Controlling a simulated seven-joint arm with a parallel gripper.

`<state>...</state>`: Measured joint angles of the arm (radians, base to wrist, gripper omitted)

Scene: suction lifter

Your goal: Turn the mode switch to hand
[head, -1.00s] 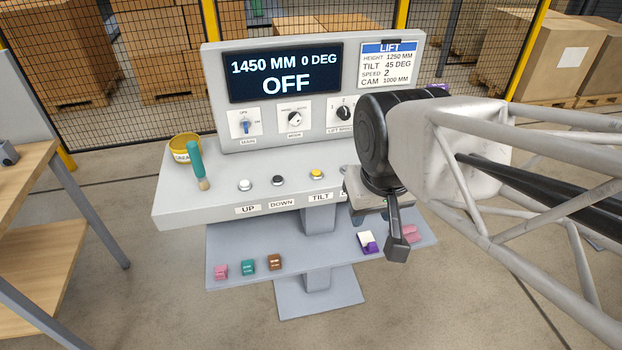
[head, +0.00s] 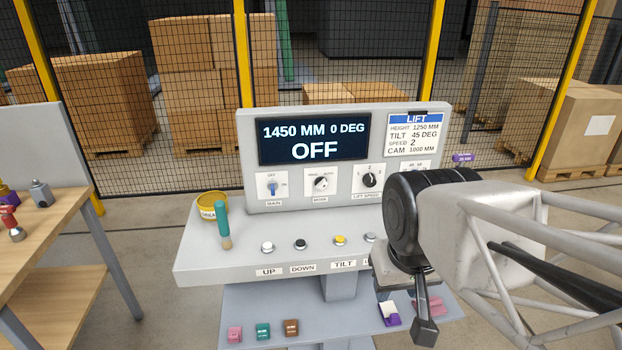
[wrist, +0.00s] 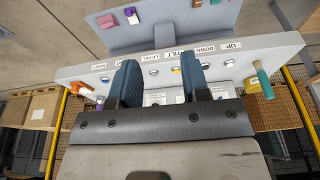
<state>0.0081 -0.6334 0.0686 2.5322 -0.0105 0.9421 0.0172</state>
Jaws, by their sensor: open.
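The mode switch (head: 321,183) is a dark round knob on a white plate on the console's upright panel, between the main switch (head: 272,187) and the lift speed knob (head: 370,180). Its pointer looks tilted, toward the upper right, but is small. The display (head: 314,139) reads 1450 MM, 0 DEG and OFF. My gripper (head: 425,334) is in front of the console's right side, apart from the mode switch. In the wrist view my gripper (wrist: 160,75) has its two blue-padded fingers apart with nothing between them; the panel switches are mostly hidden behind it.
The console shelf (head: 205,262) carries several push buttons, a yellow tin (head: 212,207) and a green-handled brush (head: 222,222). An orange handle (wrist: 82,90) shows in the wrist view. A wooden bench (head: 50,245) stands left. Small blocks lie on the lower ledge (head: 255,310).

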